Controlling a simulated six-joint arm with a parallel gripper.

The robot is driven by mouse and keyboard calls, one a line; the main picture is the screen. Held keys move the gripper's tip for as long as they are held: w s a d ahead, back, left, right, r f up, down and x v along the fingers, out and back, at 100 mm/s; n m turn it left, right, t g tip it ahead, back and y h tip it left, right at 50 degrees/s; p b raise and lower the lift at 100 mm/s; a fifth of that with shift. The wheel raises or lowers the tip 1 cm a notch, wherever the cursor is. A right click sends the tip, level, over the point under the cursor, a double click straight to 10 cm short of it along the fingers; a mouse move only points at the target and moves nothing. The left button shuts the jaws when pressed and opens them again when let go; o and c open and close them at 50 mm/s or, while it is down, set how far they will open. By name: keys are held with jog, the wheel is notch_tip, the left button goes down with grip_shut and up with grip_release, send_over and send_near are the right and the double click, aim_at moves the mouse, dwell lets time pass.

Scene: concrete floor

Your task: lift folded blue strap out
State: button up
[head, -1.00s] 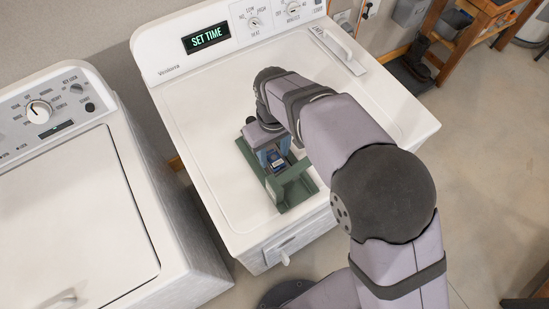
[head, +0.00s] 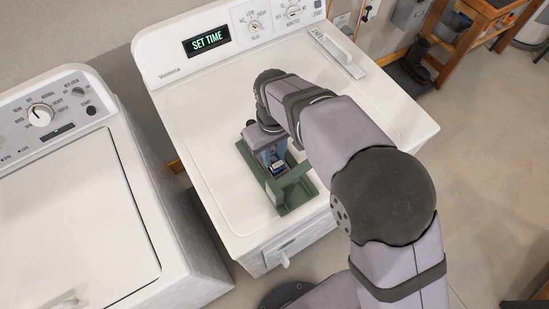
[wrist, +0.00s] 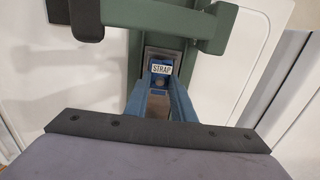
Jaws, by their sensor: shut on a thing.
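The folded blue strap (wrist: 161,69) carries a white label reading STRAP. It sits at the green tray (head: 297,207) on top of the right-hand white machine, and it also shows in the head view (head: 278,167). My gripper (wrist: 160,88) points down at the tray, with its two blue-grey fingers on either side of the strap. It is shut on the strap; in the head view my gripper (head: 275,160) is low over the tray. The strap's lower part is hidden by the fingers and the tray. I cannot tell whether it is clear of the tray floor.
A green bar (wrist: 150,18) of the tray crosses close to the strap in the wrist view. The white machine top (head: 215,125) around the tray is bare. A second white machine (head: 75,215) stands at the left, and a wooden bench (head: 470,25) stands at the back right.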

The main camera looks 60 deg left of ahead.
aim_at(274, 159)
jog(key=shift+r+p, duration=2)
jog(key=shift+r, duration=0.55)
